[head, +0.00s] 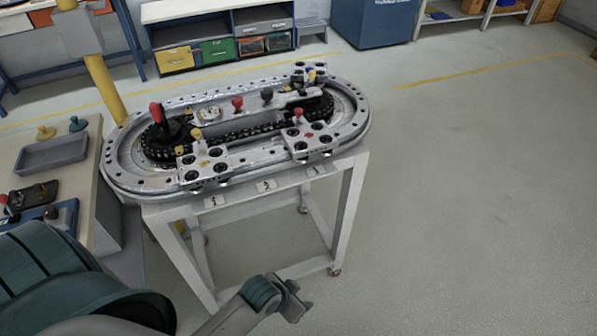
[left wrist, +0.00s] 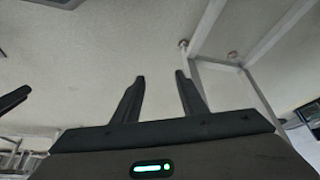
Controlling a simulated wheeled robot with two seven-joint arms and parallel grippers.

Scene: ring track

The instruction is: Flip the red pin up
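Several red-topped parts show on the ring track (head: 135,185) in the head view. A small red pin (head: 298,114) stands on the near right carriage (head: 312,140). A larger red knob (head: 157,111) stands upright on a black base at the left end, and another red knob (head: 237,102) is at the middle. The near left carriage (head: 203,165) bears a yellow pin (head: 196,134). My left gripper (head: 298,302) is low in front of the track's stand, well apart from every pin. In the left wrist view its fingers (left wrist: 160,76) are apart, with nothing between them.
The track rests on a white wheeled frame (head: 345,215). A side bench with a grey tray (head: 52,154) is at the left. A yellow post (head: 105,88) rises behind the track. Shelves and a blue cabinet (head: 373,22) line the back. The floor at the right is clear.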

